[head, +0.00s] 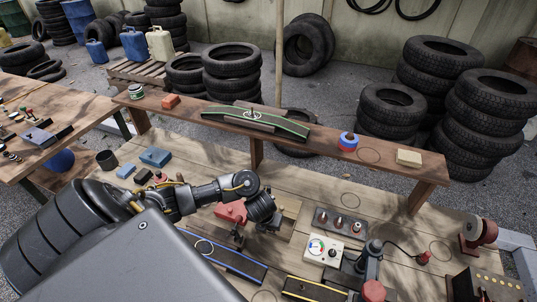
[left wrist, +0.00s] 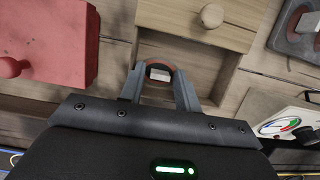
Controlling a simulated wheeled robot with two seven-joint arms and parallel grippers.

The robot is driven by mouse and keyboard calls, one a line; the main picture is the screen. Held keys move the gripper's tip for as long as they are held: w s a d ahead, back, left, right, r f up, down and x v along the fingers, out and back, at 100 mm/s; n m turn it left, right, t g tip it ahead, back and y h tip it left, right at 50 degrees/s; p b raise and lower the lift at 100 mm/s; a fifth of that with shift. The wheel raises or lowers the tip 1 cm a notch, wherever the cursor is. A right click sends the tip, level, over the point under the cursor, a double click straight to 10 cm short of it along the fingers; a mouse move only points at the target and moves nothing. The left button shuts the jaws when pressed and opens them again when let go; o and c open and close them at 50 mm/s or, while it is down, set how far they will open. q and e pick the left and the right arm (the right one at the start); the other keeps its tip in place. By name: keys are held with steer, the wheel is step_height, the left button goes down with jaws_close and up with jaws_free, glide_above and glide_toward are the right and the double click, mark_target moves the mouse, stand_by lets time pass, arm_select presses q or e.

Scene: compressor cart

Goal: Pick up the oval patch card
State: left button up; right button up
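My left gripper (left wrist: 160,88) points down over a pale wooden recess (left wrist: 208,75), which looks like a drawer interior. Its two fingers are apart. A dark oval piece with a reddish rim and a pale block on it (left wrist: 159,73), apparently the oval patch card, shows between the fingers; I cannot tell whether they touch it. In the head view the left gripper (head: 240,234) is low over the bench beside the wooden drawer unit (head: 288,214), and the card is hidden there. My right gripper is not in view.
A red box with a round knob (left wrist: 55,40) stands left of the fingers. A wooden panel with a knob (left wrist: 190,18) lies just beyond. A gauge box (head: 322,249) and a grey plate with knobs (head: 341,223) stand to the right. A raised plank shelf (head: 330,146) runs behind.

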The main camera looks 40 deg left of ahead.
arm_select(q)
jaws_close()
steer(key=shift+r, duration=0.15)
